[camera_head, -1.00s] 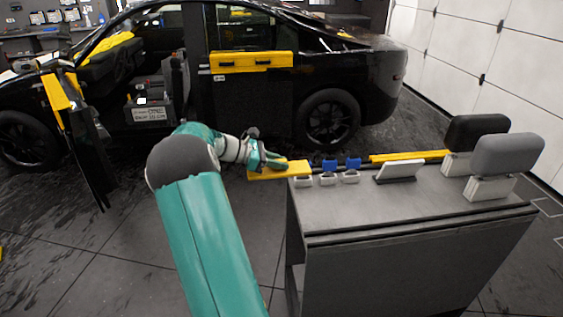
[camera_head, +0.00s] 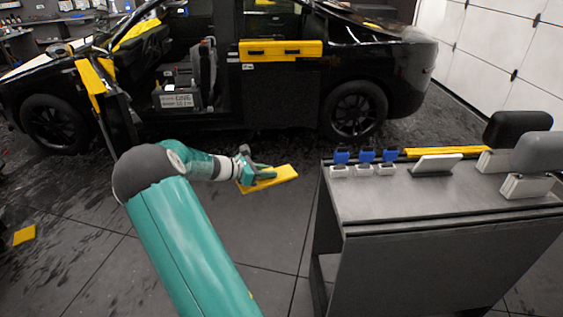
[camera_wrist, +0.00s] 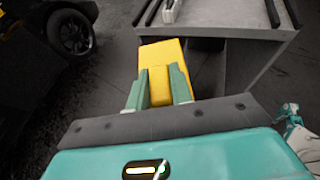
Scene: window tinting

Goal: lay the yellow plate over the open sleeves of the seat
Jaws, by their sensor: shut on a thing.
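The yellow plate (camera_head: 277,179) is held level or nearly so in my gripper (camera_head: 256,172), in mid-air left of the grey cabinet. In the wrist view the plate (camera_wrist: 166,62) sits between the two green fingers of my gripper (camera_wrist: 159,88), which are shut on its near end. The seat is inside the black car; a grey and black seat back (camera_head: 204,75) shows through the open front door. Open sleeves on the seat cannot be made out at this distance.
The grey cabinet (camera_head: 440,200) at right carries blue-topped pieces (camera_head: 365,157), a yellow bar (camera_head: 446,151) and headrests (camera_head: 535,152). The open car door (camera_head: 112,105) juts out at left. A yellow piece (camera_head: 24,235) lies on the floor. Floor between the car and cabinet is clear.

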